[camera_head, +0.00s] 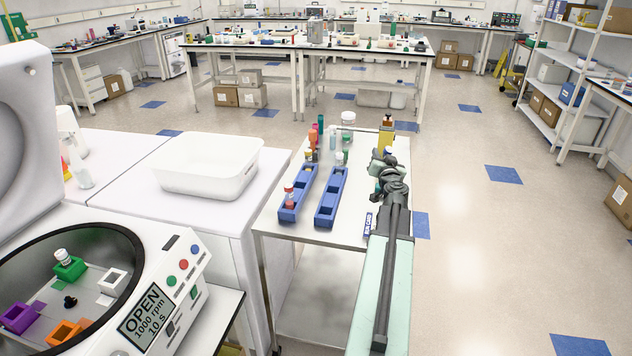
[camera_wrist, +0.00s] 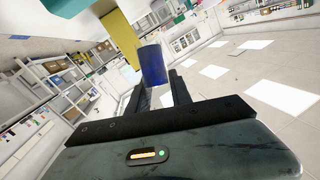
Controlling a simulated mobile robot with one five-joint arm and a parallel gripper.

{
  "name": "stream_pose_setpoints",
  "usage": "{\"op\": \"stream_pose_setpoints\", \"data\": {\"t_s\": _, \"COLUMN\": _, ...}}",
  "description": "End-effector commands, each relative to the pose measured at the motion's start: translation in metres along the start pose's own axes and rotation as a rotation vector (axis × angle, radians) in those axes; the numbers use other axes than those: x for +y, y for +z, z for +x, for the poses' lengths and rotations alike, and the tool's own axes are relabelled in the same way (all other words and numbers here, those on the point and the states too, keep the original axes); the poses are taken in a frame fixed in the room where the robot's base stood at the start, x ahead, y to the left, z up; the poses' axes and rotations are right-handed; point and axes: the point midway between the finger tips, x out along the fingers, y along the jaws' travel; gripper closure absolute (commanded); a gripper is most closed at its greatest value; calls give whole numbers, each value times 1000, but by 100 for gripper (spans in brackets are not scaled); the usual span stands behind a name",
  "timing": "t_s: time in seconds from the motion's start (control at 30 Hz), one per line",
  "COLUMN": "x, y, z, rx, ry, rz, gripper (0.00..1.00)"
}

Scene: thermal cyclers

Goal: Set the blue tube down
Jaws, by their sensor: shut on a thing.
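The blue tube (camera_wrist: 153,65) stands up between my two dark fingers in the wrist view. My gripper (camera_wrist: 159,82) is shut on it. In the head view my gripper (camera_head: 384,160) is over the right side of a small metal-topped cart (camera_head: 335,230). The tube cannot be made out clearly there, as my arm covers that spot.
A yellow bottle (camera_head: 386,140) stands on the cart just beyond my gripper. Several coloured tubes and a white-lidded jar (camera_head: 348,118) stand at the cart's back. A white bin (camera_head: 208,165) and an open centrifuge (camera_head: 150,260) are to the left. Bare cart top shows between right rack and arm.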

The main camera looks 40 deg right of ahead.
Motion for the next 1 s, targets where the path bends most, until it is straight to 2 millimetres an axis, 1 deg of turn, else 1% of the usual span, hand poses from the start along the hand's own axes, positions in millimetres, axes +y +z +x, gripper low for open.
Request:
{"op": "stream_pose_setpoints", "data": {"t_s": 0.03, "x": -16, "y": 2, "z": -2, "rx": -30, "ry": -49, "rz": -17, "gripper": 100}}
{"op": "stream_pose_setpoints", "data": {"t_s": 0.07, "x": -27, "y": 5, "z": -3, "rx": -54, "ry": -88, "rz": -32, "gripper": 100}}
{"op": "stream_pose_setpoints", "data": {"t_s": 0.1, "x": -44, "y": 11, "z": -6, "rx": -89, "ry": -147, "rz": -54, "gripper": 100}}
{"op": "stream_pose_setpoints", "data": {"t_s": 0.17, "x": -71, "y": 22, "z": -14, "rx": -150, "ry": -248, "rz": -97, "gripper": 100}}
{"op": "stream_pose_setpoints", "data": {"t_s": 0.2, "x": -89, "y": 30, "z": -21, "rx": -191, "ry": -320, "rz": -129, "gripper": 100}}
{"op": "stream_pose_setpoints", "data": {"t_s": 0.27, "x": -116, "y": 42, "z": -35, "rx": -255, "ry": -434, "rz": -185, "gripper": 100}}
{"op": "stream_pose_setpoints", "data": {"t_s": 0.3, "x": -133, "y": 51, "z": -46, "rx": -294, "ry": -512, "rz": -226, "gripper": 100}}
{"op": "stream_pose_setpoints", "data": {"t_s": 0.37, "x": -155, "y": 63, "z": -65, "rx": -348, "ry": -620, "rz": -287, "gripper": 100}}
{"op": "stream_pose_setpoints", "data": {"t_s": 0.4, "x": -166, "y": 70, "z": -78, "rx": -377, "ry": -685, "rz": -327, "gripper": 100}}
{"op": "stream_pose_setpoints", "data": {"t_s": 0.43, "x": -173, "y": 75, "z": -86, "rx": -394, "ry": -727, "rz": -353, "gripper": 100}}
{"op": "stream_pose_setpoints", "data": {"t_s": 0.5, "x": -184, "y": 84, "z": -103, "rx": -425, "ry": -805, "rz": -402, "gripper": 100}}
{"op": "stream_pose_setpoints", "data": {"t_s": 0.6, "x": -192, "y": 91, "z": -118, "rx": -447, "ry": -868, "rz": -445, "gripper": 100}}
{"op": "stream_pose_setpoints", "data": {"t_s": 0.63, "x": -193, "y": 92, "z": -120, "rx": -450, "ry": -878, "rz": -452, "gripper": 100}}
{"op": "stream_pose_setpoints", "data": {"t_s": 0.87, "x": -193, "y": 98, "z": -122, "rx": -452, "ry": -889, "rz": -458, "gripper": 100}}
{"op": "stream_pose_setpoints", "data": {"t_s": 1.0, "x": -190, "y": 108, "z": -121, "rx": -452, "ry": -888, "rz": -457, "gripper": 100}}
